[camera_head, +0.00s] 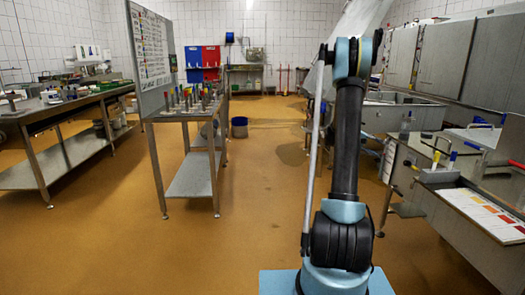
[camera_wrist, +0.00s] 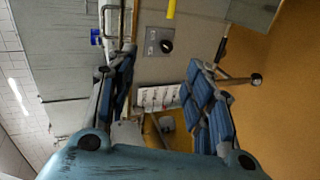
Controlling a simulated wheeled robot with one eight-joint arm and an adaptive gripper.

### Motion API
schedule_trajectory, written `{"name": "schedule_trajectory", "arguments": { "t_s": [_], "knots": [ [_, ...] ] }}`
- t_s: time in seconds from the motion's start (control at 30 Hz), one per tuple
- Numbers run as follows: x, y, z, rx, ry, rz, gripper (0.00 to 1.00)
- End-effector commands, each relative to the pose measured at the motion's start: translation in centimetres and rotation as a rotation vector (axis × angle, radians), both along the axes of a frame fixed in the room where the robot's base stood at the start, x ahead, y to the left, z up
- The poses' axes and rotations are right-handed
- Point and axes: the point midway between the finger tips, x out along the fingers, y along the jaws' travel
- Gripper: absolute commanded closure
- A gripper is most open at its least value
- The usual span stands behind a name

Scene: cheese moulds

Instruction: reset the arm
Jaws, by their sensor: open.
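My gripper (camera_wrist: 162,68) shows in the wrist view, with its two blue padded fingers apart and nothing between them. Past the fingers are grey metal surfaces, a black knob on a plate (camera_wrist: 160,46) and a white chart (camera_wrist: 158,97), all turned sideways. In the camera_head view my arm stands upright at the right of centre, with its elbow high. My gripper cannot be made out there.
A steel table (camera_head: 188,113) with several coloured-handled tools stands left of centre, by a whiteboard (camera_head: 150,48). A long workbench (camera_head: 62,110) lines the left. Steel units and a sink station (camera_head: 480,225) stand close at right. The orange floor (camera_head: 255,190) between is clear.

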Motion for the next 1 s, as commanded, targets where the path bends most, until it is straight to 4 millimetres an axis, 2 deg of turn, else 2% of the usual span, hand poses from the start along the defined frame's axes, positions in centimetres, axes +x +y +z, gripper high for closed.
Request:
{"name": "schedule_trajectory", "arguments": {
  "t_s": [0.2, 0.5, 0.8, 1.0],
  "knots": [
    [-3.7, 3.9, 2.9, 0.11, -0.024, 0.014, 0.53],
    [-9.4, 9.3, 5.3, 0.262, -0.05, 0.029, 0.53],
    [-15.9, 14.8, 6.5, 0.415, -0.07, 0.045, 0.53],
    [-20.6, 18.5, 6.5, 0.518, -0.078, 0.056, 0.53]
  ]
}}
